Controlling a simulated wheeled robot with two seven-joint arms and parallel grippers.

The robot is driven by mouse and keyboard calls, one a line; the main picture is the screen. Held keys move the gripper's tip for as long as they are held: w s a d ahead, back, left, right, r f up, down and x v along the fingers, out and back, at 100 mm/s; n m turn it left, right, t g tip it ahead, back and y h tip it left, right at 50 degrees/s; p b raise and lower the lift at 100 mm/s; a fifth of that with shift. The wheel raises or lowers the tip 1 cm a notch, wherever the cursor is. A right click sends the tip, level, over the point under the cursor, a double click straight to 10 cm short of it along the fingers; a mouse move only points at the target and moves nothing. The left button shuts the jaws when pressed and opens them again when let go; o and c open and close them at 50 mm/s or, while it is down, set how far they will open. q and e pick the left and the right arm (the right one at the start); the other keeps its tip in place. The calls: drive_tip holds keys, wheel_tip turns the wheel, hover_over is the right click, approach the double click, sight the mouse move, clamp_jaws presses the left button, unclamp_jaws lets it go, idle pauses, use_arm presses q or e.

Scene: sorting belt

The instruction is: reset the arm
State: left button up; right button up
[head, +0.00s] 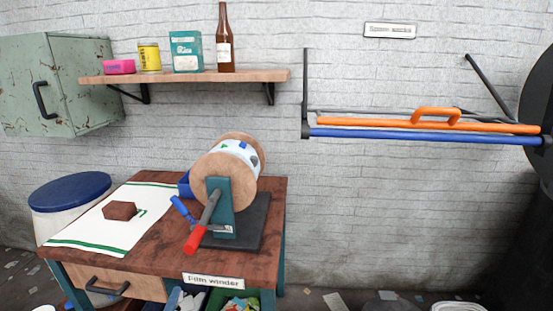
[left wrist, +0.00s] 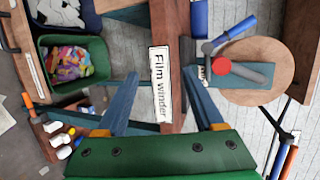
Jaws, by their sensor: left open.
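My left gripper (left wrist: 160,76) shows in the left wrist view, with its two blue-grey fingers spread apart and nothing between them. It points at the front of the film winder table, and the "Film winder" label (left wrist: 160,82) shows between the fingers, apart from them. The label also shows on the table's front edge in the head view (head: 213,281). The film winder's wooden reel (head: 222,178) with its red-handled crank (head: 200,228) stands on the table. Neither of my grippers shows in the head view. My right gripper is not in view.
The wooden table (head: 150,262) carries a white cloth (head: 90,232) with a brown block (head: 119,210). Beneath it is a green bin of scraps (left wrist: 85,58). A blue-lidded bin (head: 69,192) stands left. A shelf (head: 190,77) and a bar rack (head: 430,134) hang on the wall.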

use_arm(q)
drive_tip(key=s+d+f+n+g+h, duration=0.1)
drive_tip(key=s+d+f+n+g, duration=0.3)
drive_tip(key=s, duration=0.3)
drive_tip(key=s+d+f+n+g+h, duration=0.1)
drive_tip(key=s+d+f+n+g, duration=0.15)
drive_tip(key=s+n, duration=0.45)
drive_tip(key=s+d+f+n+g+h, duration=0.2)
drive_tip(key=s+f+n+g, duration=0.15)
drive_tip(key=s, duration=0.45)
wheel_tip(320, 180, down, 10)
drive_tip(key=g, duration=0.1)
drive_tip(key=s+a+f+g+p, duration=0.1)
drive_tip(key=s+a+f+g, duration=0.1)
drive_tip(key=s+f, duration=1.2)
drive_tip(key=shift+s+a+f+m+y+p, duration=0.15)
drive_tip(key=shift+s+f+m+y+p, duration=0.1)
drive_tip(key=shift+f+m+y+p, duration=0.1)
